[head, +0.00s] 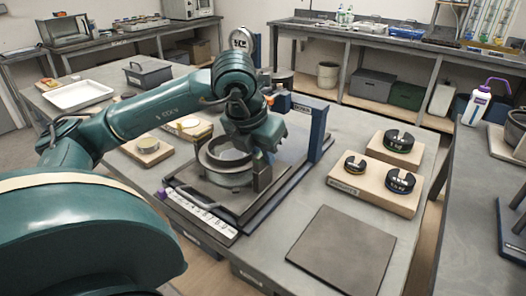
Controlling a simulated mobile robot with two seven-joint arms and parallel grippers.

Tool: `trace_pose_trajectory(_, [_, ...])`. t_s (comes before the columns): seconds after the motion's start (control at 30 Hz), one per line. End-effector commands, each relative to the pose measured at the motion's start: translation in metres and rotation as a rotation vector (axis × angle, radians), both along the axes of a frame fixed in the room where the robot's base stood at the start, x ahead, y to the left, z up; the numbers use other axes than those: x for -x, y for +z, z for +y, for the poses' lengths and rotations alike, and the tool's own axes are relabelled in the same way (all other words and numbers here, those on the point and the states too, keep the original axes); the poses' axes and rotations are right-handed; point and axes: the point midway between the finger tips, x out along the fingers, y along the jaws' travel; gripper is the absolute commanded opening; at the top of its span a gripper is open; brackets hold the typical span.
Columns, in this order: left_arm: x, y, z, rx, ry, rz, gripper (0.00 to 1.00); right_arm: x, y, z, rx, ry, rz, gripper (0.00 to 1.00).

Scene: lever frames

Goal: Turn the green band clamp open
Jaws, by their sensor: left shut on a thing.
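My left arm reaches in from the left, and my left gripper (262,178) points down at the right side of a grey round ring (222,160). The ring sits on a dark base plate with a blue upright post (319,132) at its right. The gripper is shut on a part at the ring's side, which looks like the band clamp. The fingers and wrist hide most of that part, and I cannot make out its green colour. My right gripper is not in view.
Wooden blocks with black round pieces (400,180) stand on the right of the table. A dark flat mat (343,249) lies in front of them. Smaller blocks with round pieces (147,144) stand left of the ring. A white tray (78,95) lies at the back left.

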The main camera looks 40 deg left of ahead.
Motion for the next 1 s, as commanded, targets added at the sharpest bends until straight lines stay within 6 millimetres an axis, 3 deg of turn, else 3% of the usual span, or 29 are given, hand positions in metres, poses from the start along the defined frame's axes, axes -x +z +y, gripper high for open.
trace_pose_trajectory(0.17, [0.0,0.001,0.001,0.0,0.003,-0.001,0.0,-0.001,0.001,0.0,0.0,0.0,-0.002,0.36])
trace_pose_trajectory(0.2, [0.0,0.001,0.001,0.0,0.003,-0.001,0.18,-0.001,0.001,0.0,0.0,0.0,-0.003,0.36])
trace_pose_trajectory(0.43, [0.0,0.0,0.0,0.0,0.001,-0.001,0.36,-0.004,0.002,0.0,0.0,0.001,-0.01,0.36])
trace_pose_trajectory(0.77, [0.002,0.006,0.0,0.001,0.0,-0.002,0.36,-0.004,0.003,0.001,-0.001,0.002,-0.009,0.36])
trace_pose_trajectory(1.0, [0.017,0.048,-0.002,-0.001,0.0,-0.007,0.36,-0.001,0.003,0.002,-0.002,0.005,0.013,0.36])
